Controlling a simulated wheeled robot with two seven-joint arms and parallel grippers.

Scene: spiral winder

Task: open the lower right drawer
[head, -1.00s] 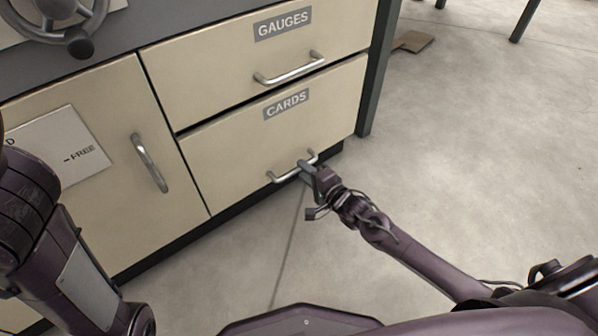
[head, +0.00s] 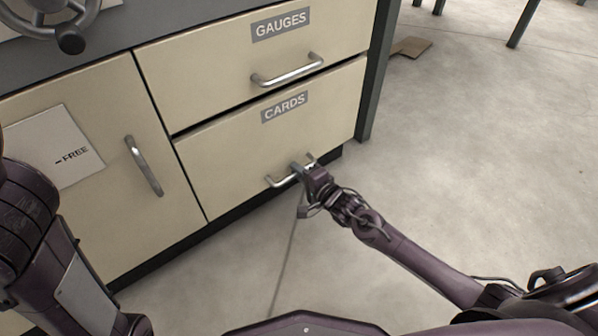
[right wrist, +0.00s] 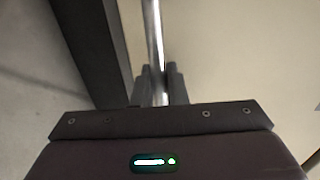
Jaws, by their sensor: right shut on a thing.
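The lower right drawer (head: 225,150) is cream, carries a grey "CARDS" label (head: 284,106) and sits flush in the cabinet front. Its silver bar handle (head: 281,181) is low on its face. My right gripper (head: 300,170) is shut on the handle, right of its middle. In the right wrist view the handle bar (right wrist: 154,40) runs between the two dark fingers (right wrist: 157,85). My left arm (head: 50,240) is at the left edge; its gripper is out of view.
The "GAUGES" drawer (head: 210,75) above is closed. A cabinet door (head: 90,105) with its own handle (head: 143,165) is on the left. A handwheel (head: 45,15) stands on top.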

